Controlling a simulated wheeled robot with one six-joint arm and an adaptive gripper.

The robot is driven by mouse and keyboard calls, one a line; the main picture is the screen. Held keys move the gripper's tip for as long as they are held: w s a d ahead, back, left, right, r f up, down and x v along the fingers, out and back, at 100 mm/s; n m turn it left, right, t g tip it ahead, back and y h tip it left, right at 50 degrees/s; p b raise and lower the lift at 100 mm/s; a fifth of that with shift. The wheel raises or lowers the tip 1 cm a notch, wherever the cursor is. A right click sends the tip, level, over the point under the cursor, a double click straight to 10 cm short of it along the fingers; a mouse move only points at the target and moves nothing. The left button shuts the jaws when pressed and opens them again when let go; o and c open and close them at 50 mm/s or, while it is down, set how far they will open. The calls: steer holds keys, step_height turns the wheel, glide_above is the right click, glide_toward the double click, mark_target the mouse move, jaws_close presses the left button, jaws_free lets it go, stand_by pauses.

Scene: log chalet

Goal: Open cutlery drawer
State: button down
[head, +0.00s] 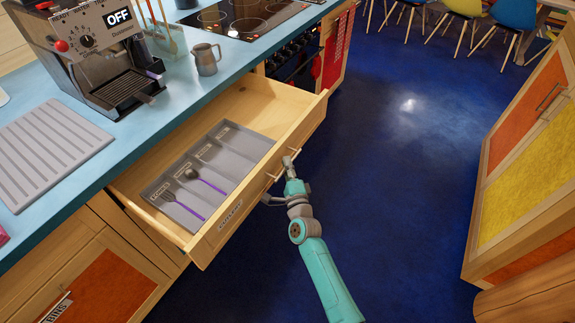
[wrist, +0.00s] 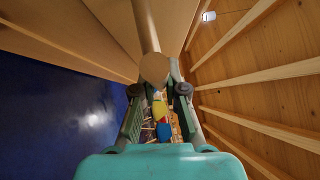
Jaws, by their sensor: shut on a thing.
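The cutlery drawer (head: 262,105) is pulled well out from under the blue counter in the head view. Its wooden front carries a label (head: 230,214) and a bar handle (head: 272,176). My gripper (head: 288,166) is at the drawer front, shut on the handle. In the wrist view the handle bar (wrist: 146,28) runs in between the fingers of my gripper (wrist: 156,84). Inside the drawer a grey cutlery tray (head: 250,142) has labelled compartments. A fork (head: 184,204) and a spoon (head: 208,183), both with purple handles, lie in it.
The counter (head: 190,84) bears a coffee machine (head: 100,50), a metal jug (head: 206,60), a ribbed grey mat (head: 50,150) and a hob (head: 240,18). Orange and yellow cabinets (head: 530,140) stand at right. Blue floor (head: 400,190) between is clear. Chairs (head: 515,15) stand at the back.

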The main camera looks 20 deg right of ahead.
steer(key=shift+s+d, duration=0.25)
steer(key=shift+s, duration=0.1)
steer(key=c, duration=1.2)
jaws_free()
steer(key=s+a+f, duration=0.1)
steer(key=s, duration=1)
steer(key=shift+s+a+f, duration=0.35)
steer(key=shift+a, duration=0.05)
